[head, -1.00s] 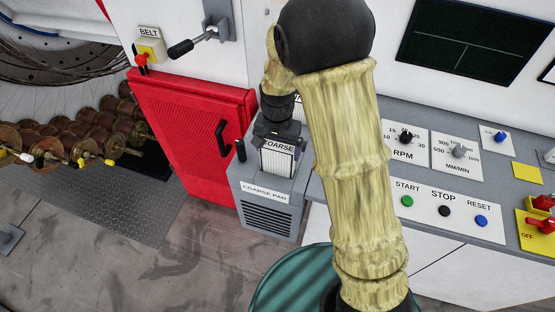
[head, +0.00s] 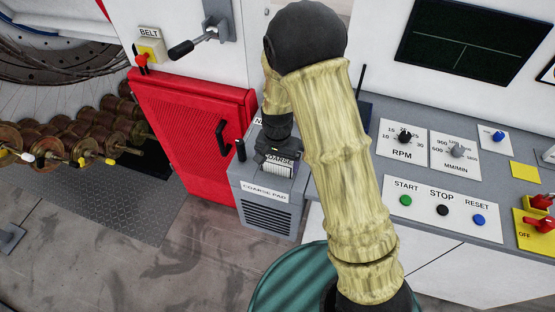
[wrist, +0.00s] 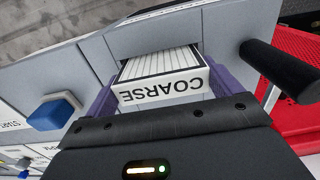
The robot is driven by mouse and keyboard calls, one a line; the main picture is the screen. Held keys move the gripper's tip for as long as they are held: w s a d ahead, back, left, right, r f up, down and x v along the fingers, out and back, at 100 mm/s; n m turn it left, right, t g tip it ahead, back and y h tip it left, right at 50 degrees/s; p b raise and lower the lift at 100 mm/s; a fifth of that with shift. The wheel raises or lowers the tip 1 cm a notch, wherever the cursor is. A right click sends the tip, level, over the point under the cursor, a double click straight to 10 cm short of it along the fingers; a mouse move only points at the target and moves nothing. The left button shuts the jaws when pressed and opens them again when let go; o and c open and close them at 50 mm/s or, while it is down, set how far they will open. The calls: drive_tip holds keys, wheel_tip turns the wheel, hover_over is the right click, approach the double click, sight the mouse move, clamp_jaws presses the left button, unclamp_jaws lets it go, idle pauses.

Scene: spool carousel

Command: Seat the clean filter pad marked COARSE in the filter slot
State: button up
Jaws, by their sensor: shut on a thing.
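The white pleated filter pad marked COARSE (head: 279,169) is between the fingers of my gripper (head: 276,161), on top of the grey housing labelled COARSE PAD (head: 268,217). In the wrist view the purple fingers (wrist: 160,84) are shut on both sides of the pad (wrist: 165,75), with its lettered edge towards me. The pad's far end reaches into a dark slot (wrist: 122,64) in the grey housing face (wrist: 240,25). Most of the pad's body appears to be inside. How deep it sits is hidden by the pad and fingers.
A red door (head: 190,130) with a black handle stands left of the housing. A control desk (head: 470,232) with dials and START, STOP and RESET buttons is at the right. A green drum (head: 285,285) is in front.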

drive_tip(key=shift+f, duration=0.15)
drive_tip(key=o, duration=1)
drive_tip(key=shift+o, duration=0.2)
wheel_tip(320, 180, up, 12)
drive_tip(key=b, duration=0.1)
